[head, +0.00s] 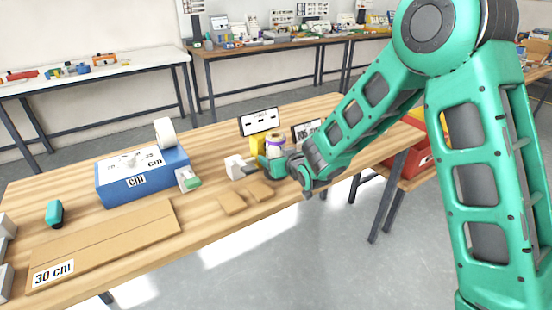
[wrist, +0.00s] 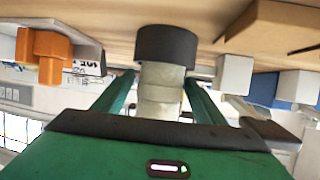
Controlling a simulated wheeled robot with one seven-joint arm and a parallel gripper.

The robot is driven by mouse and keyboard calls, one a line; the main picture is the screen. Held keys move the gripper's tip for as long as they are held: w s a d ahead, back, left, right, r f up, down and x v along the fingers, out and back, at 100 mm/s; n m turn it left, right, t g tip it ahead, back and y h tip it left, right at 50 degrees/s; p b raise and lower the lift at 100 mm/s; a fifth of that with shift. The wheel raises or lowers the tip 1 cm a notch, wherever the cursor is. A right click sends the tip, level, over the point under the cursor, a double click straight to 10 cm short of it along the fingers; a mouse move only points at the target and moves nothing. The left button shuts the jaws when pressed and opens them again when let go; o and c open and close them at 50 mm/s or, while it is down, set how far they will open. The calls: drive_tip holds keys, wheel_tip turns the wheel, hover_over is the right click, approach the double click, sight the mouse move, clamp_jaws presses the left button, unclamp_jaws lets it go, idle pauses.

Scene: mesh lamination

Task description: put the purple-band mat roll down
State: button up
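The purple-band mat roll (head: 275,141) is pale, with a purple ring at its top, and is upright near the far end of the workbench in the head view. In the wrist view a cream roll body (wrist: 162,88) lies between the green fingers of my gripper (wrist: 160,85), which appear to touch both its sides. A dark grey cylinder (wrist: 166,46) is at the roll's table-side end. My gripper (head: 271,160) covers the roll's lower part in the head view. Whether its lower end touches the bench is hidden.
The wooden workbench (head: 95,177) holds a blue box (head: 143,181), a long cardboard sheet (head: 110,238) marked 30 cm, and small brown pieces (head: 232,204). A white block (head: 235,167), a yellow item and sign boards (head: 259,121) stand close around my gripper.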

drive_tip(key=v, duration=1.2)
drive_tip(key=s+d+r+m+g+h, duration=0.1)
drive_tip(key=s+d+m+g+h, duration=0.3)
drive_tip(key=d, duration=1.1)
drive_tip(key=s+d+m+g+h, duration=0.1)
drive_tip(key=s+d+m+h, duration=0.3)
drive_tip(key=d, duration=1)
drive_tip(key=s+d+r+m+g+y, duration=0.1)
drive_tip(key=s+d+g, duration=0.2)
drive_tip(key=s, duration=1.1)
drive_tip(key=s+d+r+m+g+y, duration=0.1)
drive_tip(key=s+d+g, duration=0.3)
drive_tip(key=s, duration=1)
drive_tip(key=shift+s+d+r+m+y, duration=0.4)
drive_tip(key=shift+d+m, duration=0.3)
drive_tip(key=shift+d, duration=0.3)
drive_tip(key=shift+w, duration=0.1)
